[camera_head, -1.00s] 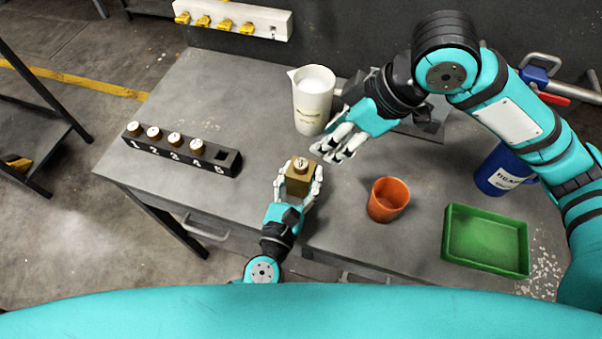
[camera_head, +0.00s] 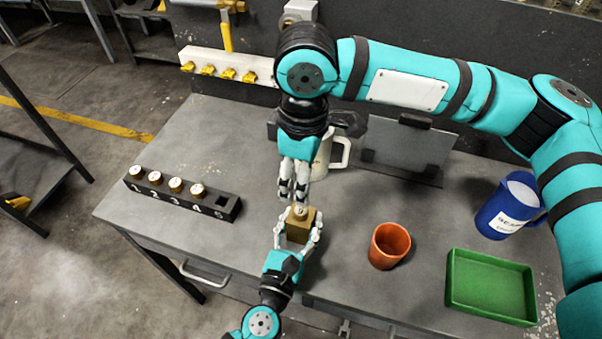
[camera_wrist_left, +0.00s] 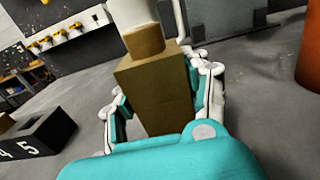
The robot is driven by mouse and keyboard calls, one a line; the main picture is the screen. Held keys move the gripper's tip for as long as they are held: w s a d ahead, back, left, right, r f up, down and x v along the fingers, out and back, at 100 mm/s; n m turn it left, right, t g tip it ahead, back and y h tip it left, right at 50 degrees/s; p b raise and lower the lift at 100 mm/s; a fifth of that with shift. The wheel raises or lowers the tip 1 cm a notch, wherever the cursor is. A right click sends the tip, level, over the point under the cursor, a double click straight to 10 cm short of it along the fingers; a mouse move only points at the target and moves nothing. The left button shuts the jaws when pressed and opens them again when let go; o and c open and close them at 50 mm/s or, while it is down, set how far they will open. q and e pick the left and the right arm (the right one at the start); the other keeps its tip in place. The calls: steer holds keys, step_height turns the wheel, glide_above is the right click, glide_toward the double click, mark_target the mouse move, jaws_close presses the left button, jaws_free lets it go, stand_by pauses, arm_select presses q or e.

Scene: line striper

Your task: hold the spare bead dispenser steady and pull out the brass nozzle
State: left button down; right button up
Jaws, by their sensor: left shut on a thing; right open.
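The spare bead dispenser, a tan block (camera_head: 298,230), stands near the front of the grey bench. My left gripper (camera_head: 298,234) is shut around its sides; the grip also shows in the left wrist view (camera_wrist_left: 160,105). The brass nozzle (camera_head: 298,212) sits on top of the block, and its brass-coloured neck (camera_wrist_left: 145,42) shows in the left wrist view. My right gripper (camera_head: 294,190) points down from above, open, with its fingertips close to the nozzle. I cannot tell whether they touch it.
A black rack (camera_head: 183,192) at left holds several capped pieces; slot 5 is empty. A white pitcher (camera_head: 322,155) stands behind my right gripper. An orange cup (camera_head: 389,246), green tray (camera_head: 490,286) and blue mug (camera_head: 508,207) stand to the right. Bare bench lies at back left.

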mark_target(301, 210)
steer(key=shift+f, duration=4.95)
jaws_close()
steer(key=shift+r, duration=0.75)
steer(key=shift+r, duration=2.6)
